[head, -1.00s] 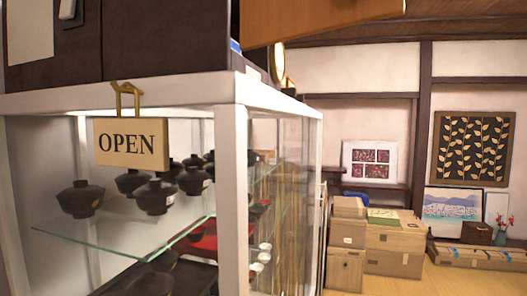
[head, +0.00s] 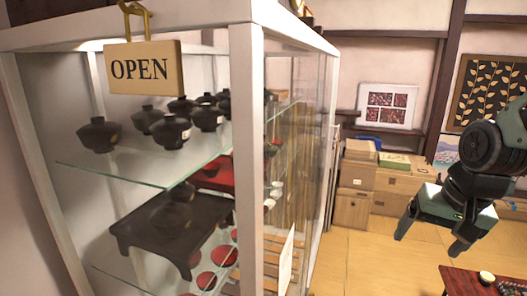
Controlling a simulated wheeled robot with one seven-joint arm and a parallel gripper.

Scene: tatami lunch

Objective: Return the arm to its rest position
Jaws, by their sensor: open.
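My gripper (head: 432,232) is at the right side of the head view, on my dark arm with grey-green panels. Its two fingers point down and are spread apart, with nothing between them. It hangs in the air above the tatami floor, apart from the glass cabinet and the low table. Part of my arm is cut off by the right edge of the picture.
A white-framed glass cabinet (head: 249,150) with an OPEN sign (head: 142,69) and dark lidded bowls (head: 172,130) fills the left. Cardboard boxes (head: 388,187) stand at the back. A red low table (head: 459,279) is at the lower right. The tatami floor (head: 365,262) between is clear.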

